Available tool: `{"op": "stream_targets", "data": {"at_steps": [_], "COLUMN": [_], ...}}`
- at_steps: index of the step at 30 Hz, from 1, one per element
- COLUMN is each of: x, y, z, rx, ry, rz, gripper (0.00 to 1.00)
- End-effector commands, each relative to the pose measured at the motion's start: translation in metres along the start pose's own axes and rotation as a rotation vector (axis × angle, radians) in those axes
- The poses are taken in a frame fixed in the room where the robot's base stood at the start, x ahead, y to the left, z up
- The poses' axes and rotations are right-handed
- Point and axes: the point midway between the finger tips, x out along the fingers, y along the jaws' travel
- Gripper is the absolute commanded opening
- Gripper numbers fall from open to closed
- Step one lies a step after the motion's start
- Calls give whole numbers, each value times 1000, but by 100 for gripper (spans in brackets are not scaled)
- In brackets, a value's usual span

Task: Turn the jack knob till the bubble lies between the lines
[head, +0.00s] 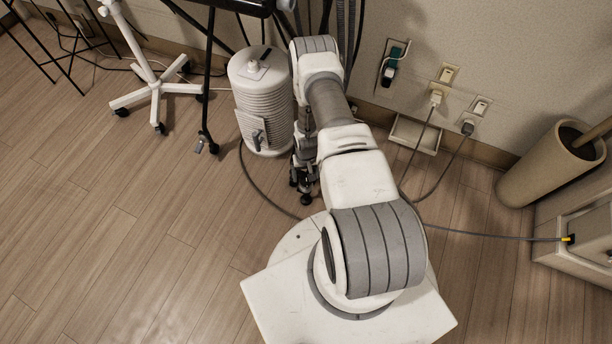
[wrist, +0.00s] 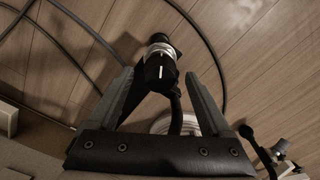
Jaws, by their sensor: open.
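A black knob (wrist: 160,68) with a white mark and a silver collar shows in the wrist view, between my finger tips and apart from them as far as I can tell. My gripper (wrist: 158,80) is open around it. In the head view my gripper (head: 303,180) points down beside the right side of the white ribbed warmer (head: 262,95), close to the floor.
A lever tap (head: 258,138) is on the warmer's front. A wheeled white stand (head: 158,90) and a black leg with a caster (head: 209,130) stand to the left. Cables cross the floor. A beige bin (head: 545,165) stands at the right. The floor at front left is clear.

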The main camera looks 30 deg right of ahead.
Motion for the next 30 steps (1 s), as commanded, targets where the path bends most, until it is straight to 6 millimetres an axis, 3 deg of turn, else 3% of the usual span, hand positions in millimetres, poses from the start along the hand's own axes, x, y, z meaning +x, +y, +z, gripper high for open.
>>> {"op": "stream_targets", "data": {"at_steps": [1,15,21,30], "x": [-15,-127,-154,-161], "y": [0,0,0,0], "z": [-2,-2,-1,0], "rx": [-1,1,0,0], "ry": [3,3,3,1], "rz": [0,0,0,0], "gripper": [83,83,83,83]}}
